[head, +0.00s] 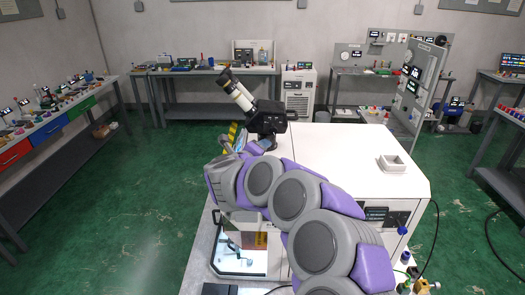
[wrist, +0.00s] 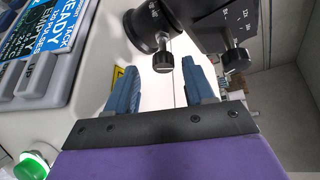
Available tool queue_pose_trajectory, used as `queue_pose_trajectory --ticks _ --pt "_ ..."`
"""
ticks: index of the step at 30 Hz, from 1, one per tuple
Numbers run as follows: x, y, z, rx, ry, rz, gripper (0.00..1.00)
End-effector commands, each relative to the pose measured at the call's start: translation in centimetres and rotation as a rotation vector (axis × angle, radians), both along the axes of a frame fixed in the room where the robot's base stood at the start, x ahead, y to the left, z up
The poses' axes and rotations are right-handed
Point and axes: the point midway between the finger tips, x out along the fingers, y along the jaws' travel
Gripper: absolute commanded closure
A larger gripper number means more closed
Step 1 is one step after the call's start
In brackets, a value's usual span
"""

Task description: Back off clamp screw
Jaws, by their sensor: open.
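In the wrist view, a black knurled knob (wrist: 163,63) on a short silver shaft sticks out below a round black housing (wrist: 150,30). A second dark knob (wrist: 237,58) is on the black body to the right, beside white scale marks. Labels do not show which is the clamp screw. My gripper (wrist: 159,70) is open, with blue fingers spread wide. The first knob appears between the fingertips, and no contact shows. In the head view, the black instrument with its white tube (head: 238,94) stands at the white cabinet's back left; my gripper's fingers are not clear there.
A grey panel with a blue READY display (wrist: 58,30) and a lit green button (wrist: 32,165) are left in the wrist view. A white cabinet (head: 340,150) bears a small square tray (head: 392,163). Benches line the walls; green floor (head: 140,200) is clear at left.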

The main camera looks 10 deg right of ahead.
Motion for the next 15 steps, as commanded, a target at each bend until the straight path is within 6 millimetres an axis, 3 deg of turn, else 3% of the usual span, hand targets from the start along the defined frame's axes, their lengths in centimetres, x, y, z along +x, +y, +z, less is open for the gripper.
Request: queue_pose_trajectory --ticks 15 --pt "-8.7 6.2 3.0 0.001 -0.003 0.004 0.47"
